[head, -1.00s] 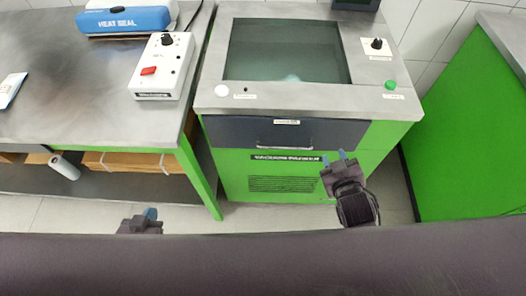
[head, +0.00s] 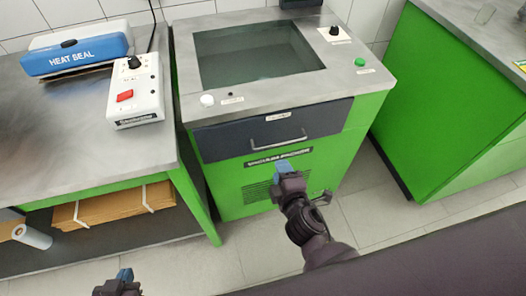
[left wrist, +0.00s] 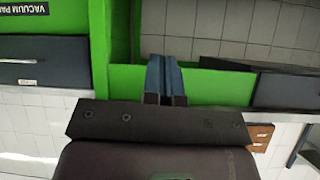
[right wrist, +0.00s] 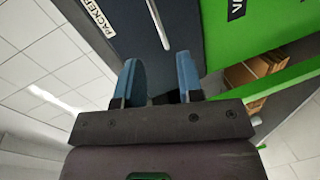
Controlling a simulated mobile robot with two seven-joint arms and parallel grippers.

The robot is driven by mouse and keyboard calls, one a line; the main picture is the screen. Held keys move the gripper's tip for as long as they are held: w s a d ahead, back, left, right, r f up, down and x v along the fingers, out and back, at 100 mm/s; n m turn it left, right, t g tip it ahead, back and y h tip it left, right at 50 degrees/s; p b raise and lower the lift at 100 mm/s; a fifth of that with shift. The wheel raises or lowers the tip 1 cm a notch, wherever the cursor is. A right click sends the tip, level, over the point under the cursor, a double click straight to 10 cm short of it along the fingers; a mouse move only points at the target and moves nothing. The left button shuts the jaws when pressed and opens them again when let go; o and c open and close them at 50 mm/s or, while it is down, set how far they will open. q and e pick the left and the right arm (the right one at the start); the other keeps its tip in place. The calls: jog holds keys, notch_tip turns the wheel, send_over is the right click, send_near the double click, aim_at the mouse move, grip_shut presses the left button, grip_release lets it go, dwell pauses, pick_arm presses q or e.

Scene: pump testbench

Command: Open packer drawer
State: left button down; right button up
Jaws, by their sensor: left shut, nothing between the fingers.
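The vacuum packer's dark grey drawer (head: 225,141) looks closed below the packer's top, with a thin metal bar handle (head: 280,142). My right gripper (head: 284,166) is just below the handle in the head view, apart from it. In the right wrist view its two blue fingers (right wrist: 160,75) are spread and empty, with the drawer front (right wrist: 115,22) and the handle (right wrist: 157,25) beyond them. My left gripper (head: 124,274) is low at the left, away from the drawer. In the left wrist view its fingers (left wrist: 165,78) are together and empty.
A table to the left bears a blue heat sealer (head: 78,54) and a white control box (head: 135,92), with cardboard (head: 110,206) on its lower shelf. A green cabinet (head: 430,100) stands to the right. The floor (head: 385,215) in front of the packer is clear.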

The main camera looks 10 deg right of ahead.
aim_at(270, 146)
jog(key=shift+n, duration=0.9)
jog(key=b+x, duration=0.1)
jog(key=x, duration=0.9)
jog(key=shift+w, duration=0.4)
grip_shut()
